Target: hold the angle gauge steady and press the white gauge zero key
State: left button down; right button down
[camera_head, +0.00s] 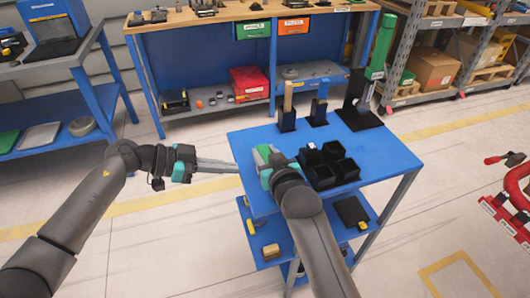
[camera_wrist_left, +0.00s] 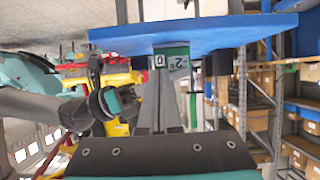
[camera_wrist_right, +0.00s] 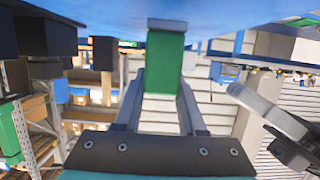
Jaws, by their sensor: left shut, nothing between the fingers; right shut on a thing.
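The angle gauge (camera_head: 262,152) is a green block at the left edge of the blue table (camera_head: 390,156). My right gripper (camera_wrist_right: 165,88) is shut on it, one finger on each side. In the left wrist view the gauge (camera_wrist_left: 172,48) shows a display (camera_wrist_left: 178,64) and, beside it, the white zero key (camera_wrist_left: 159,61) marked "0". My left gripper (camera_head: 237,167) is shut and empty, its fingers level and pointing at the gauge from the left. Its tips (camera_wrist_left: 162,78) appear just short of the key; contact cannot be told. The right fingertips are hidden in the head view.
Black bins (camera_head: 330,166) stand right of the gauge on the table. Upright tools in black stands (camera_head: 287,118) line the back. A tall green-topped stand (camera_head: 364,100) is at the back right.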

pick_arm(q)
jog(key=shift+x, duration=1.85)
jog(key=shift+w+d, duration=0.25)
jog(key=shift+d, duration=0.35)
jog(key=shift+s+a, duration=0.3)
jog(key=shift+a, duration=0.65)
jog(key=shift+s+a, duration=0.35)
jog(key=shift+a, duration=0.6)
jog(key=shift+s+a, duration=0.3)
jog(key=shift+a, duration=0.65)
pick_arm(e)
jog(key=shift+c, duration=2)
grip_release()
